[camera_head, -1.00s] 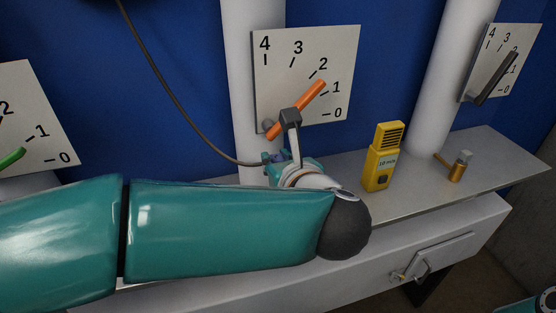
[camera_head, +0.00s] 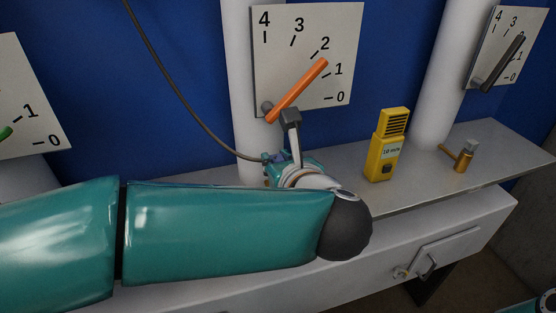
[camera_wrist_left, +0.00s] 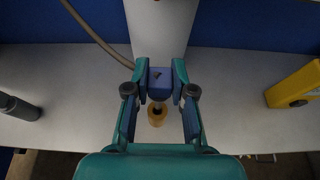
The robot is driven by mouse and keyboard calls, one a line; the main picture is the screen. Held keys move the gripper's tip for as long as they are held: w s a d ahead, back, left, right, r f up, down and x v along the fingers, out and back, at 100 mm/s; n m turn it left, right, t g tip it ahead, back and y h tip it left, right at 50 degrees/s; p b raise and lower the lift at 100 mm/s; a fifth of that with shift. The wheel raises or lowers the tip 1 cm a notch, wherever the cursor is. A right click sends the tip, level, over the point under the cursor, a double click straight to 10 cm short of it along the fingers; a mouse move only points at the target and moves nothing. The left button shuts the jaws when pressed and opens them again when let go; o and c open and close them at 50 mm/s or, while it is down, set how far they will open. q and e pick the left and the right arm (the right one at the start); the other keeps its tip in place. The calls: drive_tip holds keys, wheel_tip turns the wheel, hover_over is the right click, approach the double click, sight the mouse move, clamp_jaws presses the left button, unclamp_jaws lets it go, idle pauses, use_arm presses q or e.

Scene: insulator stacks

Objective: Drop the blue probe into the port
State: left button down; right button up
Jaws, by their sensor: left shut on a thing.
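My left gripper (camera_wrist_left: 160,93) is shut on the blue probe (camera_wrist_left: 160,82), a square blue block between its two fingers. In the head view the gripper (camera_head: 280,162) is low in front of the middle white column, and my own wrist hides most of it and the probe. Just below the block in the wrist view is a round brass piece with a dark centre, which looks like the port (camera_wrist_left: 156,117). A short pale stem shows between the block and the brass. I cannot tell whether its tip is inside.
A grey cable (camera_head: 168,88) hangs down to near my left gripper. A dial panel with an orange lever (camera_head: 298,90) is behind it. A yellow meter (camera_head: 388,146) and a brass valve (camera_head: 462,158) stand to the right on the grey shelf (camera_head: 424,178), with bare shelf between them.

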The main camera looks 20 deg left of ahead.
use_arm(q)
drive_tip(key=shift+b, duration=1)
idle(1.4)
drive_tip(key=shift+f+b, duration=3.05)
drive_tip(key=shift+b, duration=0.45)
drive_tip(key=c, duration=0.9)
unclamp_jaws()
drive_tip(key=shift+r, duration=0.1)
drive_tip(key=shift+s, duration=0.1)
drive_tip(key=v, duration=1.2)
